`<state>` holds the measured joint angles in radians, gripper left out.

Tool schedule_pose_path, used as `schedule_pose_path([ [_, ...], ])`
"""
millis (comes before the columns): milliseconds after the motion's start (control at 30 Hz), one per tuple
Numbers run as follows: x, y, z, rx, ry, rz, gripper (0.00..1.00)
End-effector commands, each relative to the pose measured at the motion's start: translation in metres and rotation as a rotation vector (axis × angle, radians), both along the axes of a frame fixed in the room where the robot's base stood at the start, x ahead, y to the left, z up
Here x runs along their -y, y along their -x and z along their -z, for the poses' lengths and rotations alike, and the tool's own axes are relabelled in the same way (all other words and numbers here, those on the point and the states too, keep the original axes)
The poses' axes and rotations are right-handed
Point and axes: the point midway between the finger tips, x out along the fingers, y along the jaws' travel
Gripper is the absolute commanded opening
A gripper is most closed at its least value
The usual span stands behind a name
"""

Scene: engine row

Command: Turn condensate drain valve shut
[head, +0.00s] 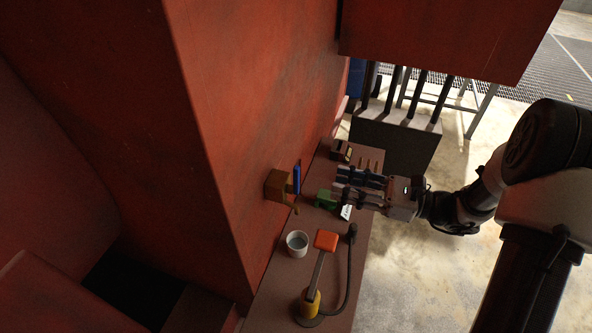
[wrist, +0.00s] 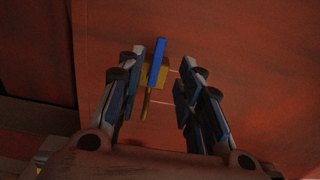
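The drain valve has a brass-coloured body (head: 279,186) on the red wall, with a blue lever handle (head: 296,179) standing roughly upright. A thin brass spout points down from the body. In the wrist view the blue lever (wrist: 158,60) stands in front of the brass body (wrist: 147,76), between the two fingers in the picture. My gripper (head: 338,181) is open and empty, level with the valve and to its right in the head view, with a gap between fingertips and lever. The wrist view shows my gripper's fingers (wrist: 163,66) spread on either side of the lever.
On the ledge (head: 262,302) below are a white cup (head: 297,243), an orange-topped lever on a yellow base (head: 312,290), a black hose, a green item (head: 325,199) and a white tag (head: 346,212). A grey rack (head: 395,140) stands behind; a red housing overhangs above.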

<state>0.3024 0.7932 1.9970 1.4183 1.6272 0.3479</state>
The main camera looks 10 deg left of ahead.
Motion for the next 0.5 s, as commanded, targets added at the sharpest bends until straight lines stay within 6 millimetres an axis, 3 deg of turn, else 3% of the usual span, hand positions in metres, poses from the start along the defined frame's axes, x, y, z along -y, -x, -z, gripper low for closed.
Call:
schedule_pose_path([
  [300,-0.071,-0.008,0.0,0.001,0.001,-0.006,0.33],
  [500,-0.102,-0.013,0.0,0.001,0.001,-0.004,0.33],
])
